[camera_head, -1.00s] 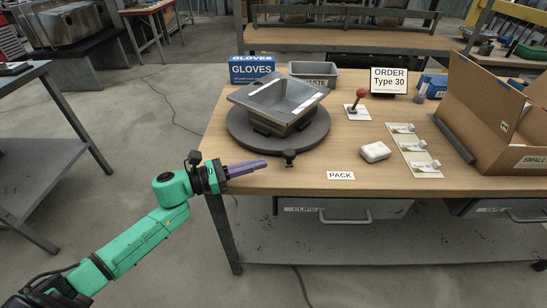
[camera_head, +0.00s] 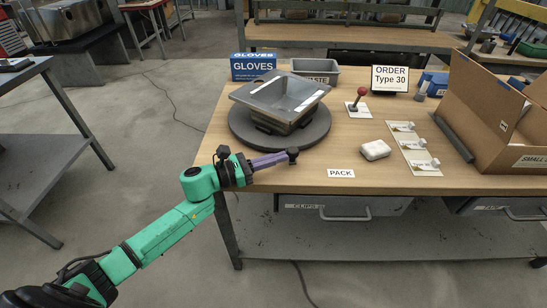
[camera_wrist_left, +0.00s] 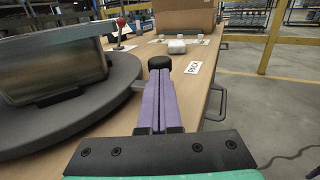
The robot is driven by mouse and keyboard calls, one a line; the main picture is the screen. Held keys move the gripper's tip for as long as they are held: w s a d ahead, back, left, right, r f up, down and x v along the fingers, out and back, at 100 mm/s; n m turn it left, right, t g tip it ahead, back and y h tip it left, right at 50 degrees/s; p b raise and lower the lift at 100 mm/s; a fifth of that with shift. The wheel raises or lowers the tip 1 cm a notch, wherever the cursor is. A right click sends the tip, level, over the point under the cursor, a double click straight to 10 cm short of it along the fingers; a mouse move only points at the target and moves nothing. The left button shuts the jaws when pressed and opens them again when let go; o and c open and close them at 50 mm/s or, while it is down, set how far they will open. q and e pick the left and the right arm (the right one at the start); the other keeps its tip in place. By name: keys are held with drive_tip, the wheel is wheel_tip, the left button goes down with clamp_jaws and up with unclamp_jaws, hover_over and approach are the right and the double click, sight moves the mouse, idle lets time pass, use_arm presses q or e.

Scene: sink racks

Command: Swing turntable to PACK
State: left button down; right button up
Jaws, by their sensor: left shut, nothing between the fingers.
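The round dark grey turntable (camera_head: 240,132) lies on the wooden bench with a grey metal sink (camera_head: 290,97) on it. A black knob (camera_head: 292,153) stands at its near edge, by the bench's front edge. My left gripper (camera_head: 285,157) has purple fingers, shut and empty, with tips at the knob's left side. In the left wrist view the knob (camera_wrist_left: 159,63) stands just beyond the fingertips (camera_wrist_left: 159,76); I cannot tell whether they touch. The white PACK label (camera_head: 340,173) is on the bench right of the knob. It also shows in the left wrist view (camera_wrist_left: 193,67). My right gripper is out of view.
A white block (camera_head: 375,150), a red-knobbed lever (camera_head: 360,97) and a card strip (camera_head: 414,150) lie to the right, before an open cardboard box (camera_head: 470,105). The glove box (camera_head: 253,66) and grey waste bin (camera_head: 316,74) stand behind. Bench around PACK is clear.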

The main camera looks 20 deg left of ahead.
use_arm(q)
drive_tip(key=shift+w+d+n+t+y, duration=0.15)
drive_tip(key=shift+d+n+t+y, duration=0.15)
drive_tip(key=shift+d, duration=0.45)
drive_tip(key=w+d+n+t+y, duration=0.1)
drive_tip(key=d+y, duration=0.1)
drive_tip(key=d, duration=0.1)
drive_tip(key=w+d+n+t+y+b, duration=0.1)
drive_tip(key=w+d+n+t+y, duration=0.1)
drive_tip(key=d, duration=0.1)
drive_tip(key=w+d+n+t+y, duration=0.1)
drive_tip(key=w+d+n+y, duration=0.1)
drive_tip(key=d, duration=0.1)
drive_tip(key=shift+w+d, duration=0.2)
drive_tip(key=shift+w+d+b, duration=0.45)
drive_tip(key=shift+w+d, duration=0.5)
drive_tip(key=shift+w, duration=0.05)
drive_tip(key=shift+r, duration=0.2)
drive_tip(key=shift+r+t, duration=0.2)
drive_tip(key=shift+t, duration=0.1)
